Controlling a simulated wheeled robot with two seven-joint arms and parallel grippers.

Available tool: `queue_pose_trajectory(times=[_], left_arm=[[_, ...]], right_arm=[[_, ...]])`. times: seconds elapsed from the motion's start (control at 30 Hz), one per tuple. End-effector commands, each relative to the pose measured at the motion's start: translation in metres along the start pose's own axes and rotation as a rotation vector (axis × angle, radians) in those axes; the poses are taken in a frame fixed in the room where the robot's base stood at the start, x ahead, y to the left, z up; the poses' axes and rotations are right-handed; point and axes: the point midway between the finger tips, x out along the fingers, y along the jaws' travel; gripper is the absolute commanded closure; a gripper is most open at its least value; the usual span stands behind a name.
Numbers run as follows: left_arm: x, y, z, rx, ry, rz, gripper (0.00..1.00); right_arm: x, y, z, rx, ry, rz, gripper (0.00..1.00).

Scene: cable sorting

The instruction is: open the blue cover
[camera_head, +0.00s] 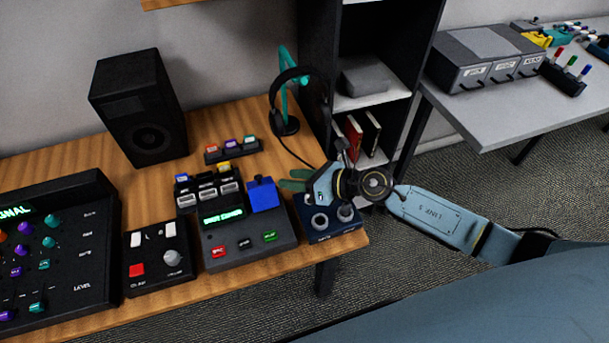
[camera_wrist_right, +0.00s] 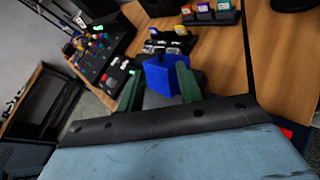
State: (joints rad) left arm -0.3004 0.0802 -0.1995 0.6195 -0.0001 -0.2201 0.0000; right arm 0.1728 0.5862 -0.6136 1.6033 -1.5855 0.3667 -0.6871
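The blue cover (camera_head: 263,195) is a box-like block on the right of the dark control panel (camera_head: 245,252). It looks shut over whatever lies beneath, which is hidden. My right gripper (camera_head: 288,179) is just right of the cover in the head view, its green fingers pointing left toward it. In the right wrist view the fingers (camera_wrist_right: 158,72) are spread apart, with the blue cover (camera_wrist_right: 168,75) beyond and between them. Contact with the cover cannot be told; nothing is visibly gripped. My left gripper is in neither view.
A dark blue box with two round sockets (camera_head: 333,234) stands right of the panel, below my right wrist. A headphone stand (camera_head: 285,125) and small coloured-block rack (camera_head: 232,151) stand behind. A speaker (camera_head: 140,110) and mixer (camera_head: 55,245) are left. The table edge is close on the right.

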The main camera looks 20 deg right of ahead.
Motion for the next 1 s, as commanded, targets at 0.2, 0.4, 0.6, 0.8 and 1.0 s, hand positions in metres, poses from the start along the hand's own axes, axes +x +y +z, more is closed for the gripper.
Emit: queue_pose_trajectory(times=[0.2,0.4,0.6,0.8,1.0], left_arm=[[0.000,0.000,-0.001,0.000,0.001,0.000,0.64],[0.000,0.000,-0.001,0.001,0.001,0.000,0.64],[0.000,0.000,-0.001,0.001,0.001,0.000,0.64],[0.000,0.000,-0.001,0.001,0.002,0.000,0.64],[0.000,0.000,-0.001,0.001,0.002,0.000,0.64]], right_arm=[[-0.023,0.000,0.000,0.000,0.000,0.000,0.64],[-0.026,0.000,0.000,0.000,-0.001,0.000,0.64],[-0.026,0.001,0.001,0.008,-0.008,0.000,0.74],[-0.028,0.019,0.037,0.272,-0.233,-0.023,1.00],[-0.071,0.010,0.079,0.971,-0.678,-0.150,1.00]])
